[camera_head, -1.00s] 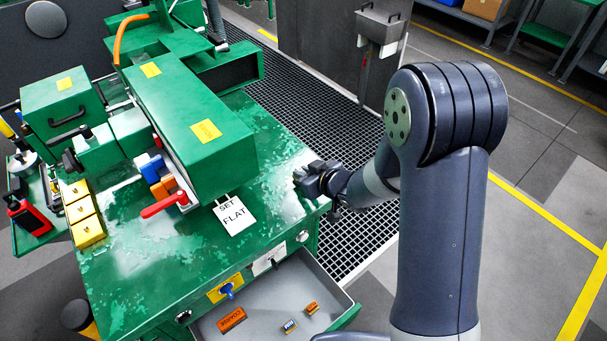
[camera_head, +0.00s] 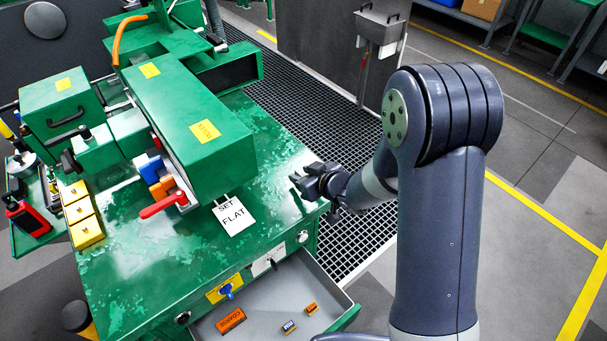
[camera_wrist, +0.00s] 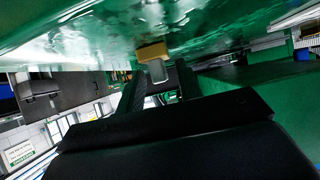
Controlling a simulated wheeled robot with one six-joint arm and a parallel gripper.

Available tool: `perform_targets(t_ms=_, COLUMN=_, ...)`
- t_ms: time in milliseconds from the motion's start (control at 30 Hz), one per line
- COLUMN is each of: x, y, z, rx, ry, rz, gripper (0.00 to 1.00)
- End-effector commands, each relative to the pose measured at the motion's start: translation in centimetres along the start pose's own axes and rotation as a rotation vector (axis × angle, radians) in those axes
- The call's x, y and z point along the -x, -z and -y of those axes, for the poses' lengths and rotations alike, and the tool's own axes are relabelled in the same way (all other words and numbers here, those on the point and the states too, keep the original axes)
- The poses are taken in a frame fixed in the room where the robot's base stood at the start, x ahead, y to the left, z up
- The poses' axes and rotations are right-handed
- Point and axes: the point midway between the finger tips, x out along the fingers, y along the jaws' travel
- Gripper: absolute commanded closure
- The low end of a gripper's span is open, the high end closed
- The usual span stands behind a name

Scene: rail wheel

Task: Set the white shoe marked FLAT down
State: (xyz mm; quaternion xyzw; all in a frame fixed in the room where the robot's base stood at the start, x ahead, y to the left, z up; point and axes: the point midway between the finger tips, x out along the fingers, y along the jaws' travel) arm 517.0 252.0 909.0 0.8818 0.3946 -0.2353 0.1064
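My gripper (camera_head: 308,184) is over the right end of the green machine table, low above its worn top. In the wrist view my gripper's dark fingers (camera_wrist: 156,85) stand on either side of a small pale grey piece with a tan face (camera_wrist: 153,52), close to the green surface. The piece appears held; no lettering shows on it, so I cannot confirm it is the FLAT shoe. In the head view the gripper hides it. A white card reading SET FLAT (camera_head: 234,215) is at the table's front, below the green machine head.
A red lever (camera_head: 164,204) and blue and orange blocks are left of the card. Yellow blocks (camera_head: 82,213) line the table's left side. An open grey drawer (camera_head: 268,313) below holds an orange COARSE block (camera_head: 230,320) and two smaller pieces. The table's right edge is close to my gripper.

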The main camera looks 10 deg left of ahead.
Motion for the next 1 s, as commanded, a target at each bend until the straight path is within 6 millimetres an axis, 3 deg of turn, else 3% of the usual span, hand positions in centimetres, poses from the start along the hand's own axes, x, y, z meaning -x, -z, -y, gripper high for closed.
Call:
perform_targets(t_ms=167, x=1.6, y=0.3, z=-0.1, rx=-0.001, ry=-0.002, rz=-0.001, gripper=0.66)
perform_targets(t_ms=633, x=10.3, y=0.3, z=-0.1, rx=0.0, ry=-0.002, rz=-0.001, gripper=0.66)
perform_targets(t_ms=800, x=11.8, y=0.3, z=0.0, rx=-0.001, ry=0.0, rz=-0.001, gripper=0.66)
perform_targets(t_ms=1000, x=12.1, y=0.2, z=0.0, rx=0.0, ry=0.001, rz=0.0, gripper=0.66)
